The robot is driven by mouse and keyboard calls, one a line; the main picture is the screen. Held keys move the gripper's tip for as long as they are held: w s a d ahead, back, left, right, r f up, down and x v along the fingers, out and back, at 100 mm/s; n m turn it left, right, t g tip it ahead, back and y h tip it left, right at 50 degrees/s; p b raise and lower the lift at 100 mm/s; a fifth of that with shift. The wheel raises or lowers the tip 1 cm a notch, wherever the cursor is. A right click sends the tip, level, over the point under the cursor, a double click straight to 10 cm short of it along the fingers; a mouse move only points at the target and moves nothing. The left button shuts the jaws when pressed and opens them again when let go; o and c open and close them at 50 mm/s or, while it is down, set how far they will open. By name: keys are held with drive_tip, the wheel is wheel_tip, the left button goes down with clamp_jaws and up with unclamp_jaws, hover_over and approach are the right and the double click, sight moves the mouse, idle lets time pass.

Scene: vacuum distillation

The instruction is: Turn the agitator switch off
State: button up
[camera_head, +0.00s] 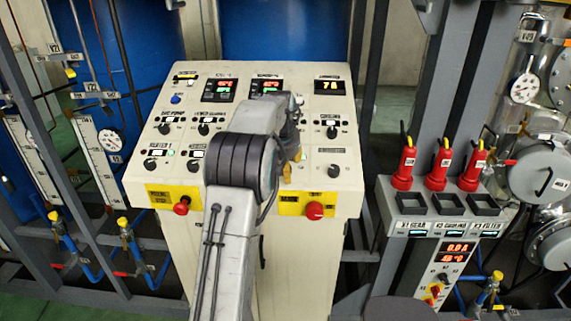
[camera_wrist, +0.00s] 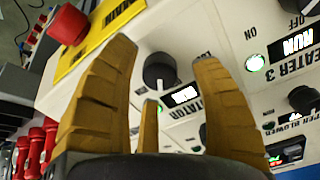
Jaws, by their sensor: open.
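The agitator switch is a black round knob (camera_wrist: 159,71) on the white panel in the wrist view, beside a partly hidden label ending in "TATOR" and a small lit plate (camera_wrist: 185,95). My gripper (camera_wrist: 163,50) is open, with yellow-brown fingers to the left and right of the knob in the picture and a third finger below it. No contact shows, and I cannot tell the gap in depth. In the head view the knob (camera_head: 333,171) is right of my gripper (camera_head: 288,172), at the lower right of the panel. I cannot tell the knob's setting.
The heater 3 knob (camera_wrist: 306,7), its lit RUN plate (camera_wrist: 291,43) and the blower knob (camera_wrist: 304,99) are close on the right. A red push button (camera_wrist: 68,24) on yellow is at upper left. Red-handled tools (camera_head: 438,165) stand right of the console (camera_head: 340,98).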

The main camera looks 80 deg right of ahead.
drive_tip(key=shift+d+f, duration=0.25)
drive_tip(key=shift+f, duration=0.35)
drive_tip(key=shift+c, duration=0.2)
clamp_jaws()
drive_tip(key=shift+n, duration=2.9)
